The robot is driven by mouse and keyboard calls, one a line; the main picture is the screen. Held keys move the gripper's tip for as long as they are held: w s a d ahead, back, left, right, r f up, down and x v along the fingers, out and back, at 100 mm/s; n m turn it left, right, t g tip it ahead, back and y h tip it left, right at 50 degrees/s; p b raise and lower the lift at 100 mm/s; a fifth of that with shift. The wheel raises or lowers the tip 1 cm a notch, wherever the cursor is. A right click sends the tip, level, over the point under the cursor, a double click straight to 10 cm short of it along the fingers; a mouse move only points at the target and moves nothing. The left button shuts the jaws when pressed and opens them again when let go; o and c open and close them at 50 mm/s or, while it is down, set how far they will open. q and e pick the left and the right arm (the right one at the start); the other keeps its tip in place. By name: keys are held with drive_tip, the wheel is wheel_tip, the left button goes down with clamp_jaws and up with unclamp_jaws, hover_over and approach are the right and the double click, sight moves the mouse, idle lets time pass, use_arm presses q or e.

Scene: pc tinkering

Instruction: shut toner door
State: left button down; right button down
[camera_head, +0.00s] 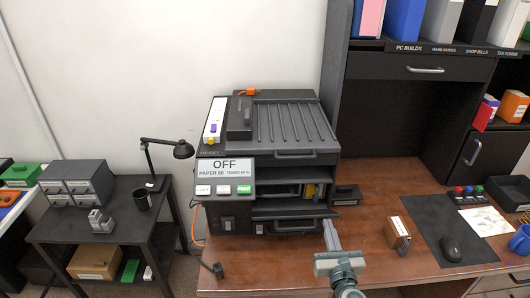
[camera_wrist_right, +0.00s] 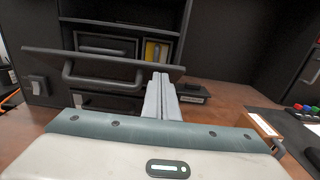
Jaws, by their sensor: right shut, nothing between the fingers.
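The black printer (camera_head: 265,160) stands on the wooden desk, its display reading OFF. Its front toner door (camera_head: 290,213) is a dark flap that hangs open. In the right wrist view the door (camera_wrist_right: 105,65) sticks out, tilted, with a bar handle. Behind it the open bay shows a dark cartridge and a yellow part (camera_wrist_right: 156,51). My right gripper (camera_head: 331,235) is shut and empty, in front of the printer's lower right. Its fingertips (camera_wrist_right: 160,80) are close to the door's right end; I cannot tell whether they touch. My left gripper is not in view.
A small brown box (camera_head: 398,235) stands on the desk right of my right gripper. A black mat with a mouse (camera_head: 451,248) lies farther right. A dark cartridge-like block (camera_head: 346,195) sits beside the printer. A side table with a lamp (camera_head: 165,150) is at left.

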sight(328, 215)
drive_tip(key=shift+w+r, duration=0.2)
drive_tip(key=shift+r, duration=0.2)
drive_tip(key=shift+w+r+p, duration=0.65)
drive_tip(key=shift+r+p, duration=0.05)
drive_tip(key=shift+p, duration=0.2)
drive_tip(key=shift+w+r+p, duration=0.55)
drive_tip(key=shift+w+r, duration=0.05)
drive_tip(key=shift+w, duration=0.3)
drive_tip(key=shift+w+r, duration=0.1)
drive_tip(key=shift+w, duration=0.05)
